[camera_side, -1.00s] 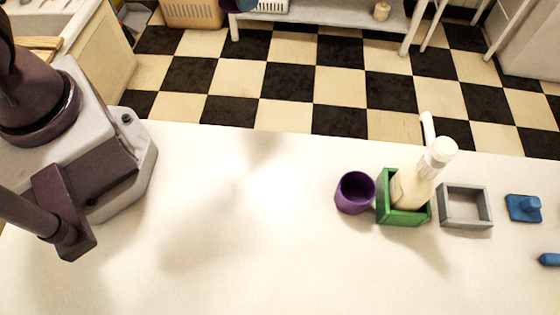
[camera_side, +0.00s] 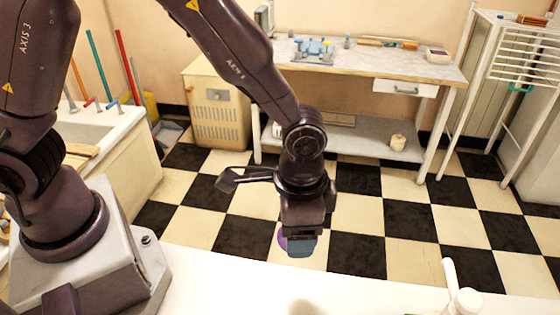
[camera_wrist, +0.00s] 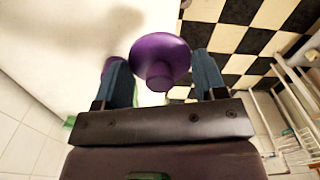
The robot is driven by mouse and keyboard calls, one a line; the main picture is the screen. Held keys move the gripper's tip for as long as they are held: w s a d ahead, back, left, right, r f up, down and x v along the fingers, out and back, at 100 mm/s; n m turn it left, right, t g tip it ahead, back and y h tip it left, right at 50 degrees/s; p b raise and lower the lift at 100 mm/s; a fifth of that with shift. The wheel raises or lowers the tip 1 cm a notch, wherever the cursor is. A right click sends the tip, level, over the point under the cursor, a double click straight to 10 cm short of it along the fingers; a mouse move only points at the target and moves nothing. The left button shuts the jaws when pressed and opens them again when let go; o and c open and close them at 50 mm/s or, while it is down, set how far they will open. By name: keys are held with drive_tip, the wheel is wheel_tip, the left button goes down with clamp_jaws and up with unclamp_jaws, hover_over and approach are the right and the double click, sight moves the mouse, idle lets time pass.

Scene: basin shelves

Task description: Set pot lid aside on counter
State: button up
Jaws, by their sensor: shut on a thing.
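The purple pot lid (camera_wrist: 160,52) is a round disc with a knob, between the two blue fingers of my gripper (camera_wrist: 163,62) in the wrist view. The knob points toward the wrist camera. My gripper (camera_side: 301,245) is shut on the lid and holds it in the air above the white counter (camera_side: 215,283). In the side view only a purple sliver of the lid (camera_side: 282,238) shows beside the fingers. The exact contact of the fingertips is hard to see. A purple thing, perhaps the pot (camera_wrist: 108,64), is partly hidden behind the left finger in the wrist view.
Behind lie the checkered floor, a side table (camera_side: 370,66) and a white rack (camera_side: 525,55).

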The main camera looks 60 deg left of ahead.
drive_tip(key=s+d+f+m, duration=0.3)
drive_tip(key=s+d+f, duration=0.2)
drive_tip(key=s+d, duration=0.7)
drive_tip(key=shift+w+d+f, duration=0.25)
drive_tip(key=shift+w+f, duration=0.05)
drive_tip(key=shift+f, duration=0.85)
drive_tip(key=shift+w+d+f, duration=0.2)
drive_tip(key=shift+w+f, duration=0.1)
drive_tip(key=shift+f, duration=0.9)
drive_tip(key=shift+w+d+f, duration=0.25)
drive_tip(key=shift+w+f, duration=0.05)
drive_tip(key=shift+f, duration=0.85)
drive_tip(key=shift+f, duration=0.55)
drive_tip(key=o, duration=1)
drive_tip(key=shift+r, duration=0.1)
